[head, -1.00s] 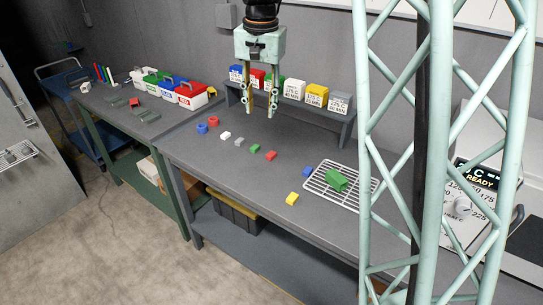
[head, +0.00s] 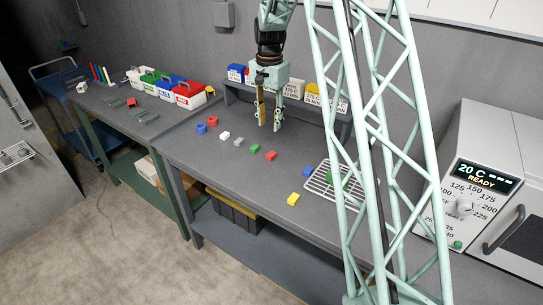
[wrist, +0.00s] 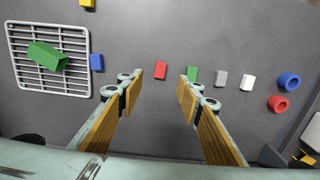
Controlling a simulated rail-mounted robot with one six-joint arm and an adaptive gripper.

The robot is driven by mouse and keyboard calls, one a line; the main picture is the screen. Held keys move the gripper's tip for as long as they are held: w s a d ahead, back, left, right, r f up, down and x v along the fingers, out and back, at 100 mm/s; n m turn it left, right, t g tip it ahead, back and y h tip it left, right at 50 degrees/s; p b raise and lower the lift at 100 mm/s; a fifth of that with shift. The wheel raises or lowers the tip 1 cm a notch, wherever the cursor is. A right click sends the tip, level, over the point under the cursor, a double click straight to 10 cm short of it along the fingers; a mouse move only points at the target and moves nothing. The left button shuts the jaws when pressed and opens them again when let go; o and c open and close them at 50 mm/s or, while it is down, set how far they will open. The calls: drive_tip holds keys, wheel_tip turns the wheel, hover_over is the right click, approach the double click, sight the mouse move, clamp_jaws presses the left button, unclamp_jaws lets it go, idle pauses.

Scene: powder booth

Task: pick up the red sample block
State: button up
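The red sample block (head: 271,155) lies flat on the grey bench, right of a green block (head: 254,148). In the wrist view the red block (wrist: 160,70) appears between and just beyond my fingertips, with the green block (wrist: 192,74) close to its right. My gripper (head: 270,121) points down above the bench, behind the red block in the head view. Its two wood-coloured finger pads are spread and nothing is between them; the open gripper also shows in the wrist view (wrist: 160,90). The fingertips look apart from the block.
Grey (head: 238,142) and white (head: 225,135) blocks and red and blue rings lie in the row's left part. A blue block (head: 308,171), yellow block (head: 293,199) and wire rack (head: 318,187) lie right. Labelled boxes stand on a shelf behind; an oven (head: 475,190) is at right.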

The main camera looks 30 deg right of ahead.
drive_tip(key=f, duration=0.1)
drive_tip(key=w+d+f, duration=0.1)
drive_tip(key=shift+w+d+f+m, duration=0.15)
drive_tip(key=shift+d+f+m, duration=0.15)
drive_tip(key=shift+f, duration=0.1)
hover_over(271, 154)
drive_tip(key=shift+d+f, duration=0.1)
drive_tip(key=shift+f, duration=4.2)
drive_tip(key=shift+f+b, duration=0.45)
drive_tip(key=shift+f, duration=2.15)
drive_tip(key=shift+c, duration=0.5)
drive_tip(key=c, duration=0.8)
